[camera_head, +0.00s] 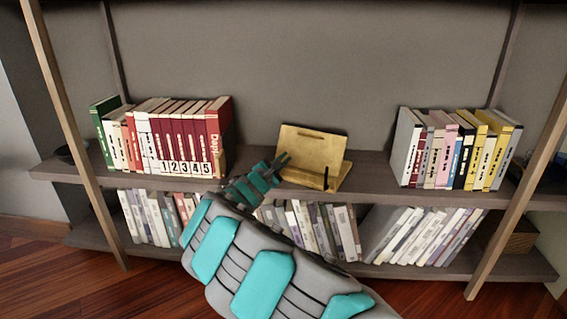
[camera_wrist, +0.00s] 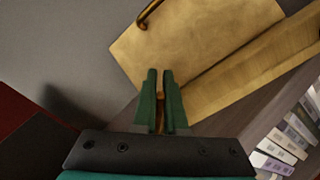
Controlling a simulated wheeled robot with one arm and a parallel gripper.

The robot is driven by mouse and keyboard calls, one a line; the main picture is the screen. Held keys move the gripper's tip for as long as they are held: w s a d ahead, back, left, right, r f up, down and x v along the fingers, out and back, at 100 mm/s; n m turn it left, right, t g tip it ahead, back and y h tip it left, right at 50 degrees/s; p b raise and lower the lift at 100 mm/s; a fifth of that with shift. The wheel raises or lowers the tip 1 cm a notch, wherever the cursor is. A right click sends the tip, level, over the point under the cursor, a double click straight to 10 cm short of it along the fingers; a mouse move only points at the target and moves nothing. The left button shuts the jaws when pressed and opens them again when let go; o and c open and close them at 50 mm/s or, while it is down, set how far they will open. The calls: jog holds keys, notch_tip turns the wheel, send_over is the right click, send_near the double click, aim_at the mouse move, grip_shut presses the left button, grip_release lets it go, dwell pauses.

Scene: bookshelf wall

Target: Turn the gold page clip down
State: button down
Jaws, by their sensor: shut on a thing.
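The wooden book stand (camera_head: 310,148) stands on the upper shelf, its back panel leaning and a ledge along its front. My gripper (camera_head: 283,158) is at the stand's left side in the head view. In the wrist view my gripper (camera_wrist: 160,74) has its green fingers close together, shut on a thin gold-brown piece (camera_wrist: 160,92), which looks like the gold page clip. The fingers hide most of it, so its angle cannot be told. Another upright clip (camera_head: 326,178) shows at the front right of the stand. The stand's panel (camera_wrist: 185,45) fills the wrist view's upper right.
A dark gold curved bar (camera_wrist: 150,12) sits at the panel's far edge. Book rows stand left (camera_head: 170,135) and right (camera_head: 455,150) of the stand, with more books (camera_head: 425,235) on the lower shelf. The upper shelf (camera_head: 375,180) is bare right of the stand.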

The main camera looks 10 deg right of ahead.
jog(key=c, duration=1)
grip_release()
jog(key=shift+o, duration=0.2)
